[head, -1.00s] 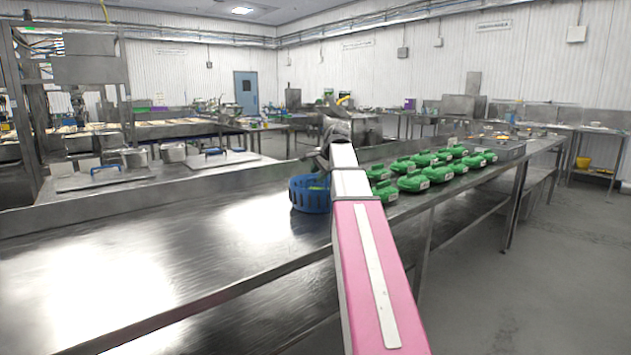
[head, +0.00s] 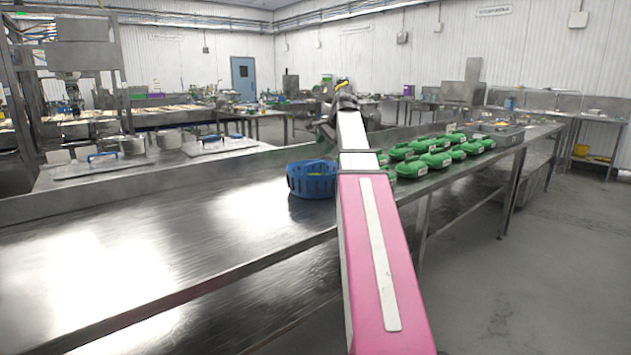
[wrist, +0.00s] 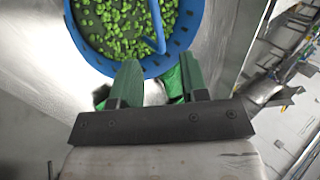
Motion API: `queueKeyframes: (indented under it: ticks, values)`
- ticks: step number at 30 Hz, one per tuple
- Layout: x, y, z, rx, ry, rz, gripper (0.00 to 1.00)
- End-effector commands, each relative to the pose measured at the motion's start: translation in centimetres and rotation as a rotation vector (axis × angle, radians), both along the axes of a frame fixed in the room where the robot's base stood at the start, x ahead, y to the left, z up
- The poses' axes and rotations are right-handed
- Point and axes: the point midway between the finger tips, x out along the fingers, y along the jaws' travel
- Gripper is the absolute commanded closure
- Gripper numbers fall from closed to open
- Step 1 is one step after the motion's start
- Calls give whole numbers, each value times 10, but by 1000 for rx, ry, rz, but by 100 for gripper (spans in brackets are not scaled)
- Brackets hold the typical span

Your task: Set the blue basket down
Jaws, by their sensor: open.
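The blue basket (head: 312,182) stands upright on the steel table in the head view, just left of my arm, which hides part of its right side. In the wrist view the basket (wrist: 98,62) is at the top, cut off by the frame edge, with green pieces inside. Its blue handle (wrist: 157,24) crosses the opening. My gripper (wrist: 160,68) has its two green fingers spread apart, with nothing held between them. The fingertips overlap the basket's near rim in the picture, and the handle's end shows beyond the gap. In the head view my gripper (head: 328,130) is mostly hidden.
Several green containers (head: 437,160) stand on the table to the right of my arm. The steel table (head: 150,250) is clear left of the basket. Lidded pans (head: 205,147) are on the counter behind. Open floor (head: 530,270) lies to the right.

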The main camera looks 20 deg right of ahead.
Motion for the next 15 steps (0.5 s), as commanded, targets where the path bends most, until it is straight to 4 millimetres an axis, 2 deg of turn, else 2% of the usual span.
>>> queueKeyframes:
  ticks: [9, 15]
  values:
    - [22, 9, -36, 0, 1, 0, 59]
    - [28, 12, -46, 0, 1, 0, 59]
